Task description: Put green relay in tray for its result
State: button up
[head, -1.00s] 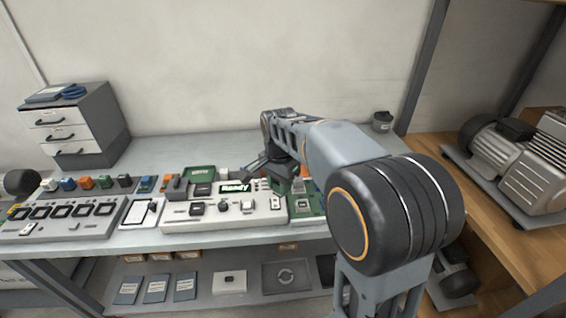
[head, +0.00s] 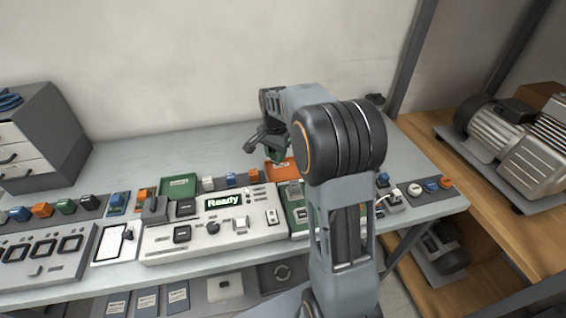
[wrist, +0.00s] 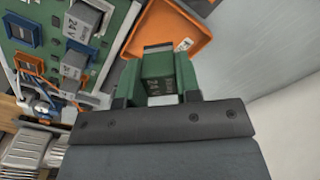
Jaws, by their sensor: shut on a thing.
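In the head view my gripper (head: 270,143) is raised above the back of the bench, and the relay is partly hidden there. An orange tray (head: 284,172) lies behind the tester, close to the gripper. In the wrist view the orange tray (wrist: 198,36) shows behind the relay; the height gap is unclear. A green tray (head: 178,186) lies further left. The tester (head: 213,228) displays "Ready".
A green circuit board (wrist: 28,40) with relays and sockets lies beside the tester. My arm hides part of it in the head view. Several coloured relays stand along the bench. A phone-like device (head: 116,243) lies left of the tester. The bench behind the trays is clear.

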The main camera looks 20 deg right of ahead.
send_over(284, 172)
jog(key=f, duration=0.5)
jog(key=shift+s+a, duration=0.15)
jog(key=shift+a, duration=0.05)
jog(key=shift+d+f, duration=0.1)
jog(key=shift+f, duration=1.65)
jog(key=shift+f, duration=0.2)
jog(key=o, duration=1)
